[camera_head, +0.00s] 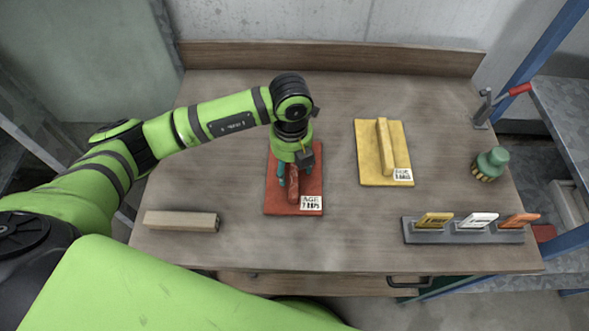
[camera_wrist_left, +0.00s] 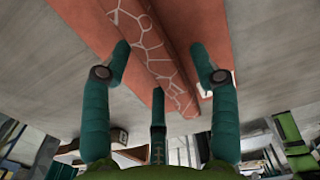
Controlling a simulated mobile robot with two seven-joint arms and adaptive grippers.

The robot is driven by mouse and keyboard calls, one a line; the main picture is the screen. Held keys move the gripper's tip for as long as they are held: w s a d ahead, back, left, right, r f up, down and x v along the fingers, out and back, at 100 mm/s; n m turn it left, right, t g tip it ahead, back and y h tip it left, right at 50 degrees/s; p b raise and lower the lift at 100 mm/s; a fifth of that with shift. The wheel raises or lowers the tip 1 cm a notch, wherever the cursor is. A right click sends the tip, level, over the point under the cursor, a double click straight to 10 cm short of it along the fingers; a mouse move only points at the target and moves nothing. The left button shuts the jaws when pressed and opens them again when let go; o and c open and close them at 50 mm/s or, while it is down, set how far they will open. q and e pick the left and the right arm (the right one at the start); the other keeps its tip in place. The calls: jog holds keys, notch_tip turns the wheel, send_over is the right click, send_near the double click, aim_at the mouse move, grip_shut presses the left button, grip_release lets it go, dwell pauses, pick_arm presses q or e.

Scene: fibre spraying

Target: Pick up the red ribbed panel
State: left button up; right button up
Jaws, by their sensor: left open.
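The red ribbed panel (camera_head: 275,203) lies flat on the wooden table, left of the yellow panel. It has a raised rib along its middle and a white label at its near right corner. My left gripper (camera_head: 289,180) points down over the panel, open, with its green fingers around the rib. In the left wrist view the panel (camera_wrist_left: 190,22) fills the top, and its rib shows a pale crack-like pattern. The fingers (camera_wrist_left: 160,80) are spread, with visible gaps to the rib; whether any fingertip touches the panel I cannot tell. My right gripper is not in view.
A yellow ribbed panel (camera_head: 369,163) lies to the right. A grey rack (camera_head: 420,236) holds yellow, white and orange tags near the front right. A green-capped container (camera_head: 491,162) and a red-handled clamp (camera_head: 502,98) are at the right edge. A wooden block (camera_head: 180,221) lies front left.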

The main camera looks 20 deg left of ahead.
pick_arm(q)
grip_shut()
jog(key=shift+r, duration=0.1)
